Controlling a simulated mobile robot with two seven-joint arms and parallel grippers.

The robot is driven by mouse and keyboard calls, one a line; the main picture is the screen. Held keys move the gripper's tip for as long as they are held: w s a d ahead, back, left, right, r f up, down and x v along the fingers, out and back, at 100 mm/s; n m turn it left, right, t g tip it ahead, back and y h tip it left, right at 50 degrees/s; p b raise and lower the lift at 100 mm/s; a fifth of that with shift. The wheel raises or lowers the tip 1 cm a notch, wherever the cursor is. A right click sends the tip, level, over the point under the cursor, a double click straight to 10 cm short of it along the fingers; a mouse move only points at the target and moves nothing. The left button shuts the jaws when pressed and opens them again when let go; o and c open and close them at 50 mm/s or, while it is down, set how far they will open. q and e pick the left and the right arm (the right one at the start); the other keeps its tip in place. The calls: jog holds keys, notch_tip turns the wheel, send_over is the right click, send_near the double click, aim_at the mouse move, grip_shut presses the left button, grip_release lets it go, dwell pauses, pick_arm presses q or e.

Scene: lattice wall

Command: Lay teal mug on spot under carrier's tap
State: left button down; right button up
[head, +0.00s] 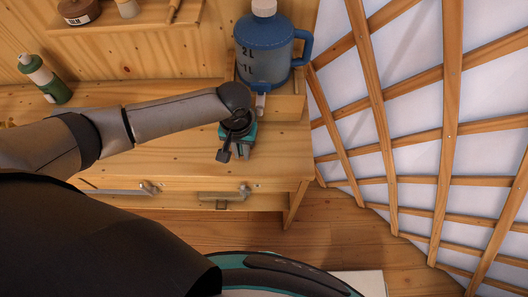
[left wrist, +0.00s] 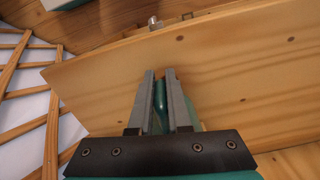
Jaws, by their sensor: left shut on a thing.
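My left gripper (head: 228,152) is low over the front right part of the wooden cabinet top, just in front of the blue carrier (head: 264,55). In the left wrist view its two grey fingers (left wrist: 161,90) are closed on a narrow teal piece, the teal mug (left wrist: 160,105). Most of the mug is hidden by the fingers and gripper body. The carrier's pale tap (head: 261,100) points down near the wrist. The spot under it cannot be made out. My right gripper is not in view.
The carrier stands on a wooden stand (head: 286,105) at the cabinet's right end. A green bottle (head: 45,80) stands at the left. A shelf (head: 140,20) with small items is above. The lattice wall (head: 400,110) closes the right side.

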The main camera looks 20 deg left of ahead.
aim_at(264, 162)
pick_arm(q)
jog(key=d, duration=0.2)
jog(key=w+d, duration=0.1)
jog(key=d, duration=0.2)
jog(key=shift+w+d+f, duration=0.3)
jog(key=shift+a+f, duration=0.1)
jog(key=shift+f, duration=0.3)
jog(key=shift+f, duration=0.1)
jog(key=c, duration=0.9)
grip_release()
jog(key=shift+f, duration=0.1)
jog(key=shift+o, duration=0.2)
notch_tip(264, 162, up, 12)
jog(key=p, duration=0.2)
jog(key=shift+r, duration=0.2)
